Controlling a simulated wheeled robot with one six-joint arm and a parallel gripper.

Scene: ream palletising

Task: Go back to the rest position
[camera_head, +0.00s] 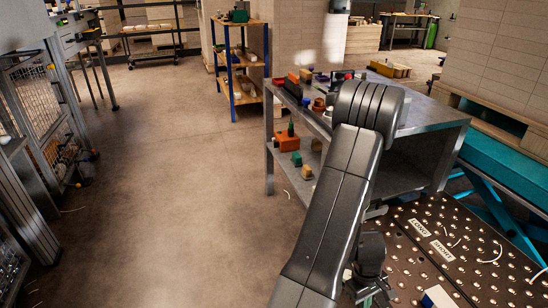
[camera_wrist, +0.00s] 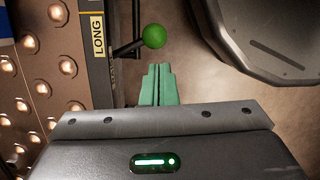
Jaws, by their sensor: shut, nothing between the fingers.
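My gripper (camera_wrist: 158,72) shows in the wrist view with its two green fingers together and nothing between them. Its tips point toward a green ball knob (camera_wrist: 154,36) on a dark lever, with a small gap in the picture. In the head view my dark arm reaches down across the right of the middle, over the near edge of the ball-studded table (camera_head: 424,262). The fingertips are hard to make out there.
The ball-studded table carries LONG (camera_head: 419,228) and SHORT labels, with a white item (camera_head: 441,297) at the near edge. A cluttered grey shelf bench (camera_head: 425,119) stands behind. A wooden rack (camera_head: 238,62) stands farther back. The floor (camera_head: 170,190) to the left is clear.

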